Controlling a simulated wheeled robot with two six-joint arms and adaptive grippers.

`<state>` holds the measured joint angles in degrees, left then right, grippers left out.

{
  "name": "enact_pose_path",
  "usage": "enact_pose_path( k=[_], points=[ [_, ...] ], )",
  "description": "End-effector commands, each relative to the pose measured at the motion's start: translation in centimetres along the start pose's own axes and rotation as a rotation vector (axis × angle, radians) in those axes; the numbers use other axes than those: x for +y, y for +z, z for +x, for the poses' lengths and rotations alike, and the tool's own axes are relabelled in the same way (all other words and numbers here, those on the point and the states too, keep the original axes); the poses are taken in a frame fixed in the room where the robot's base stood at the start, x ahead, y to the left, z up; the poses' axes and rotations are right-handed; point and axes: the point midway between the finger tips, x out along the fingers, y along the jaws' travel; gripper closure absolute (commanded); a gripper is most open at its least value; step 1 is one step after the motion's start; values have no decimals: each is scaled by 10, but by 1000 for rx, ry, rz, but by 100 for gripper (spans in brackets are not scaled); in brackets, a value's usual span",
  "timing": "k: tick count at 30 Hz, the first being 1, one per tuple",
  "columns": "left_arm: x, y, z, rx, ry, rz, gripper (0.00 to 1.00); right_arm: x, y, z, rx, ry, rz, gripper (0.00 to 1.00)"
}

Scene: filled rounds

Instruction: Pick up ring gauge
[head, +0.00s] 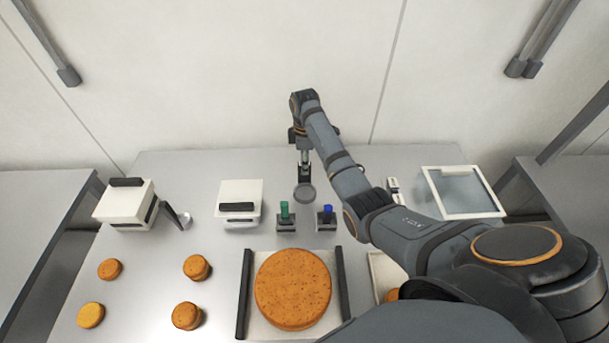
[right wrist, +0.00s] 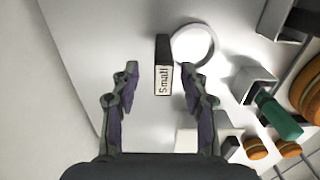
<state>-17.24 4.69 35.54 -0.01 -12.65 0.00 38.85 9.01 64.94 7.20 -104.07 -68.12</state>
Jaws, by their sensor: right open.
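The ring gauge (head: 305,194) is a grey ring with a dark handle, at the back middle of the table in the head view. My right gripper (head: 304,155) is over the handle end. In the right wrist view my right gripper (right wrist: 160,78) is open, with one finger on each side of the handle and visible gaps between. I cannot tell how far the fingertips are above it. My left gripper is not in view.
A green-topped holder (head: 285,212) and a blue-topped holder (head: 327,213) stand just in front of the ring. A white box (head: 240,196) is to the left. A large orange round (head: 292,289) lies between dark rails. Several small rounds lie at front left.

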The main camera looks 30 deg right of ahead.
Motion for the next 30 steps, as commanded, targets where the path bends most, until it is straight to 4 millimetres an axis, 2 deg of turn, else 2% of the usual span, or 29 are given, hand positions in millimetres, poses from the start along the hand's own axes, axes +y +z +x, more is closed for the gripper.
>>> enact_pose_path(
  k=[2,5,9,12,19,27,29,30],
  points=[
    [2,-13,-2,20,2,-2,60,0,0,1,0,-1,0,55],
    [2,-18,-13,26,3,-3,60,-2,0,12,-1,-5,-1,55],
    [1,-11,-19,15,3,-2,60,-3,-1,39,0,-4,-1,55],
    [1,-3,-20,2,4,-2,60,-2,-1,49,1,-1,-1,55],
    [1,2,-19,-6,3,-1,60,-2,-1,52,1,0,-1,55],
    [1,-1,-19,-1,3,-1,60,-2,-1,52,1,0,-1,91],
    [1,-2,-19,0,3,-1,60,-2,-1,52,1,0,-1,100],
    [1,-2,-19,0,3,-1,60,-2,-1,52,1,0,-1,100]
  ],
)
